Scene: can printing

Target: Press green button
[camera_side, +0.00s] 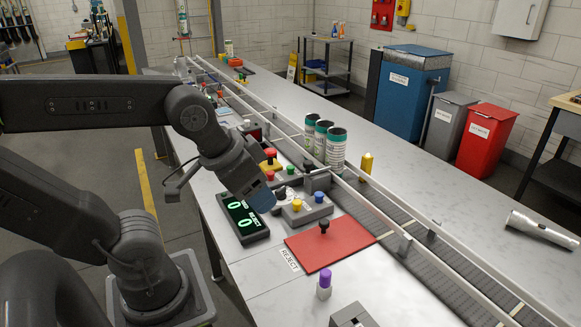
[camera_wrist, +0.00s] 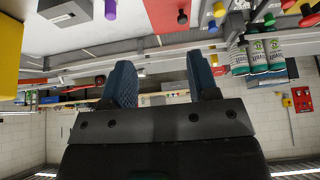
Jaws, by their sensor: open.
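The green button (camera_side: 290,169) sits beside a red button (camera_side: 270,175) on a small grey box in the middle of the table. It also shows in the wrist view (camera_wrist: 269,19), near the upper right edge. My gripper (camera_side: 262,199) appears in the side view just below the red button, in front of the counter display and left of the box with yellow and blue buttons. In the wrist view my gripper (camera_wrist: 160,72) has its two blue fingers apart with nothing between them. The green button is outside the fingers, to their right.
The counter display (camera_side: 241,217) shows green zeros. The yellow button (camera_side: 297,205) and blue button (camera_side: 319,196) share a box. Several cans (camera_side: 336,147) stand by the conveyor (camera_side: 385,214). A red reject mat (camera_side: 329,244) with a black knob lies in front.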

